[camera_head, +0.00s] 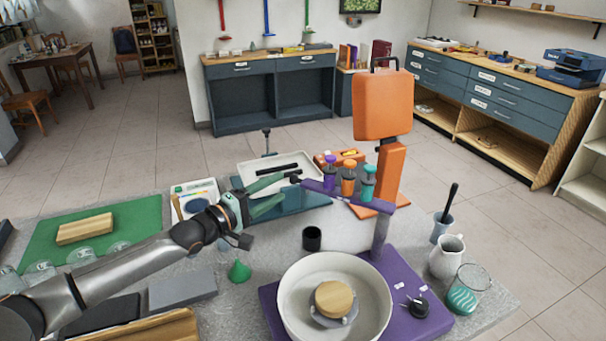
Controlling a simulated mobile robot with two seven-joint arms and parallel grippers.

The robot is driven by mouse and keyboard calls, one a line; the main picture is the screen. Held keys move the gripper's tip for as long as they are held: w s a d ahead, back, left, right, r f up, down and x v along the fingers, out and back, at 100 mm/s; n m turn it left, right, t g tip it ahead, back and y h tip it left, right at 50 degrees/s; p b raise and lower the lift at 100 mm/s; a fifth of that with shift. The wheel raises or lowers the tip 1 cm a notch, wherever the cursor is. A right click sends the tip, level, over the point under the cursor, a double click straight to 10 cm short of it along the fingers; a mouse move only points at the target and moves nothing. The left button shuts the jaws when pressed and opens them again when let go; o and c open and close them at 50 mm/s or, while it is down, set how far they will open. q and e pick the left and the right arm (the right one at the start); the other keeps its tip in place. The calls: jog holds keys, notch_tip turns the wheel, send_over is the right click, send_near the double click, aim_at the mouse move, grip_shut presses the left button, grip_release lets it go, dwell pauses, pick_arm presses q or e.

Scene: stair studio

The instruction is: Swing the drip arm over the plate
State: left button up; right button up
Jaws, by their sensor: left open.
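The drip arm (342,195) is a purple bar on an upright purple post (380,236). It carries three small capped bottles: purple (330,172), orange (348,180) and teal (368,183). The bar points left and away from the bowl, behind it. A round wooden disc (333,296), which may be the plate, sits in a wide white bowl (289,303) on a purple base (398,272). My left gripper (287,190) has green fingers, open, beside the bar's left end. Whether a finger touches the bar I cannot tell. My right gripper is not in view.
A white jug (446,256) and a glass with teal swirls (463,297) stand at the right. A tall orange stand (389,172) rises just behind the bar.

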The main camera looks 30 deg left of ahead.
pick_arm(q)
jog(key=x, duration=0.9)
jog(key=shift+w, duration=0.2)
jog(key=shift+d, duration=0.1)
grip_shut()
dwell(1.2)
